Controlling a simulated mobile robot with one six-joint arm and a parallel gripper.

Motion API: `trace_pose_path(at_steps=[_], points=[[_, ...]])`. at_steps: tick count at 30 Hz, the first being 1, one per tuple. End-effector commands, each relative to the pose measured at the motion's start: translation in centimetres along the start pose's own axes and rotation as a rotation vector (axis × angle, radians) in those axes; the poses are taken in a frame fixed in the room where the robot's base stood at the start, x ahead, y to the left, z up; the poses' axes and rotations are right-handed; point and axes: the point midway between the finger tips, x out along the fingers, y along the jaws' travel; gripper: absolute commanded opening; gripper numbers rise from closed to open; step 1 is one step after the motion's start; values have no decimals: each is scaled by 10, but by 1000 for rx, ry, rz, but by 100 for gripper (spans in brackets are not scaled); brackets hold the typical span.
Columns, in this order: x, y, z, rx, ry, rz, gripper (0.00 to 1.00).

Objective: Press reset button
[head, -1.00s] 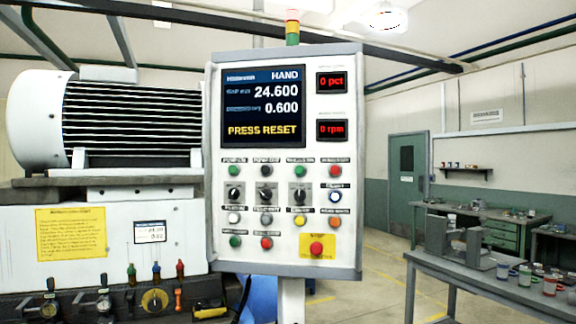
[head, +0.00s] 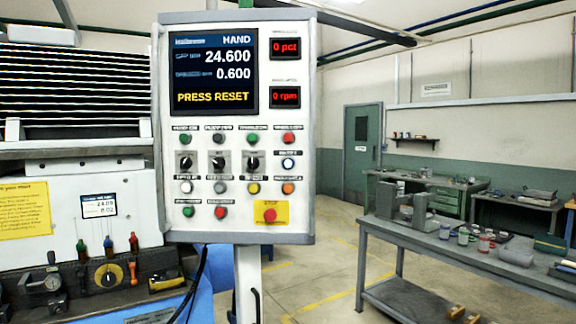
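The control panel (head: 300,215) stands upright on a post, left of the picture's middle. Its screen (head: 213,72) reads HAND, 24.600, 0.600 and PRESS RESET in yellow. Below are rows of coloured buttons and three black knobs. A white button with a blue ring (head: 288,164) sits at the right, under a red one (head: 288,138). The button labels are too small to read, so I cannot tell for sure which is reset. A red stop button (head: 269,214) sits on a yellow plate at the lower right. My gripper is not in view.
The grinder (head: 85,185) with its motor fills the left, with levers and valves below. A grey workbench (head: 400,236) with cups and fixtures stands on the right. Floor shows open between panel and workbench.

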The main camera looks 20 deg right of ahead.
Motion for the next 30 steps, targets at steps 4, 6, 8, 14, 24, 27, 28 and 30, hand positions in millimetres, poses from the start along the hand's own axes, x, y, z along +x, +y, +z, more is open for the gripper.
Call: trace_pose_path(at_steps=[4,6,8,14,24,27,28,30], points=[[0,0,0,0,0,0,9],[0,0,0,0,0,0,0],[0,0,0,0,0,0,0],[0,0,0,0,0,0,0],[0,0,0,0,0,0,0],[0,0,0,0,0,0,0],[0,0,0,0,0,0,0],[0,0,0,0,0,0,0]])
